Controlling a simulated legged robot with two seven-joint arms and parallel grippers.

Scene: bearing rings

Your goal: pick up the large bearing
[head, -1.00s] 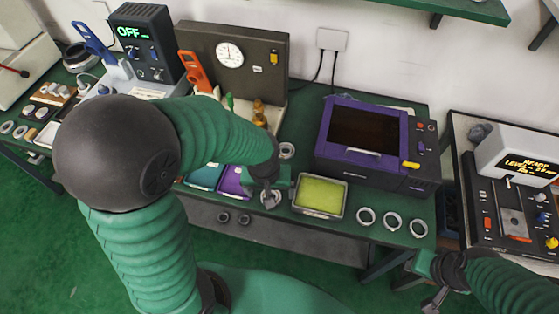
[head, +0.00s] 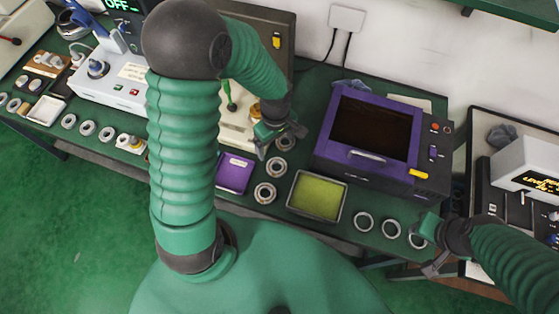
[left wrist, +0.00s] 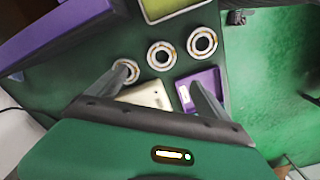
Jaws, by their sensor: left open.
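Three metal bearing rings lie in a row on the green bench by the yellow-green tray: a front one (head: 265,193), a middle one (head: 277,168) and a rear one (head: 285,142). The left wrist view shows the same front (left wrist: 203,41), middle (left wrist: 161,55) and rear ring (left wrist: 125,70). I cannot tell for certain which is the large bearing. My left gripper (head: 281,138) is open and empty above the rear ring; one finger partly covers that ring in the wrist view (left wrist: 156,78). My right gripper (head: 428,246) is spread open by the bench's front right edge.
The yellow-green tray (head: 318,196) stands right of the row, the purple tray (head: 234,172) left. A purple oven-like machine (head: 368,125) stands behind. Several more rings, such as this one (head: 363,221), lie along the bench front. A panel with a gauge stands behind my left arm.

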